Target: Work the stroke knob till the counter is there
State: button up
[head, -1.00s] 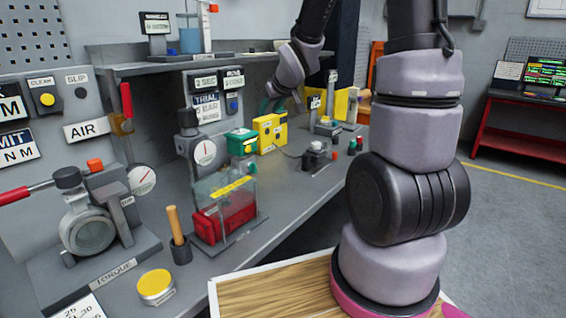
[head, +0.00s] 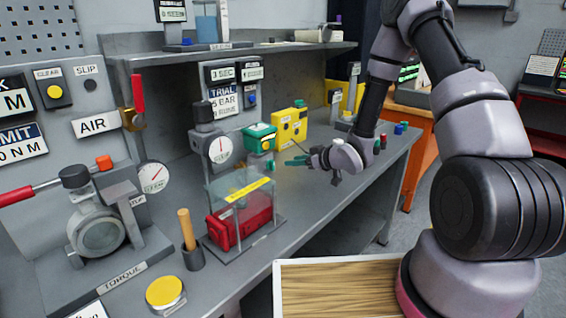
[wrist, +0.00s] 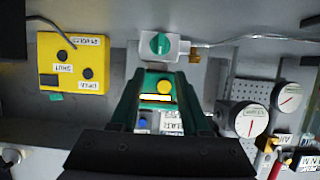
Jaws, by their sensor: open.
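My gripper (head: 297,161) is open and empty above the bench, right of the green box (head: 259,138). The window's figure is unreadable. A pale block with a green knob (wrist: 158,43) lies beyond the fingertips in the wrist view. I cannot tell which control is the stroke knob.
A clear-topped case over a red block (head: 240,215) stands left of my gripper. A gauge (head: 220,149) and trial sign (head: 224,101) rise behind it. The torque rig (head: 97,225), wooden-handled tool (head: 187,232) and yellow-topped tin (head: 165,293) are at left. A shelf (head: 150,54) runs above.

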aim_at(274, 162)
jog(key=x, duration=1)
grip_shut()
